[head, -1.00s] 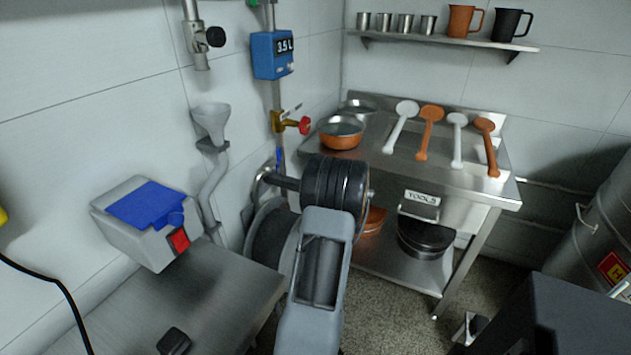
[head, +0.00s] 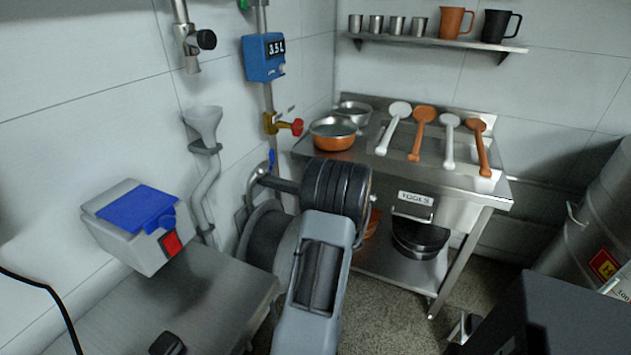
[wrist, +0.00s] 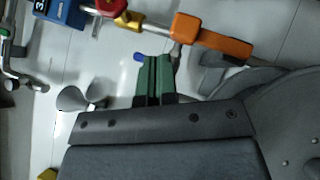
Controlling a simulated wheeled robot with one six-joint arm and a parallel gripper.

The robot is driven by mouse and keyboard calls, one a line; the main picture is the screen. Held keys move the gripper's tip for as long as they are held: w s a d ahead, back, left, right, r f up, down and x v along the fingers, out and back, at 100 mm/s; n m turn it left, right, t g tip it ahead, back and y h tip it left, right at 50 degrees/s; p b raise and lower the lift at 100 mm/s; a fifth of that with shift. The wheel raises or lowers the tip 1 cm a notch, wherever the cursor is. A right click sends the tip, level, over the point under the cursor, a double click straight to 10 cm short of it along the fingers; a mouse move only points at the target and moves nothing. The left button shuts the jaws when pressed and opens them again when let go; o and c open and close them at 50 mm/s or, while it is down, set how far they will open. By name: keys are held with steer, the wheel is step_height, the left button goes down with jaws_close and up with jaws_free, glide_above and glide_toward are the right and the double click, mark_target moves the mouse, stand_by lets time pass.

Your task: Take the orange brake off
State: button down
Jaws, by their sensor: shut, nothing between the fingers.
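An orange bar-shaped part (wrist: 212,38), which looks like the orange brake, shows at the upper right of the wrist view, with a short metal stem under its left end. In the head view I cannot make it out; my arm covers that area. My gripper (wrist: 157,62) has green fingers, close together and empty. In the wrist picture they sit below and left of the orange part, apart from its outline; how far in depth I cannot tell. In the head view my gripper is hidden behind my arm.
A pipe carries a blue meter (head: 264,58) and a valve with a red knob (head: 295,127). A grey funnel (head: 203,122) is on the wall. A steel bench (head: 150,310) stands left, a tool table (head: 470,188) right. A grey box with blue top (head: 135,208) is at left.

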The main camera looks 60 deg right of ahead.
steer(key=v, duration=0.9)
steer(key=shift+f, duration=0.2)
steer(key=shift+s+a, duration=0.1)
steer(key=shift+s, duration=0.1)
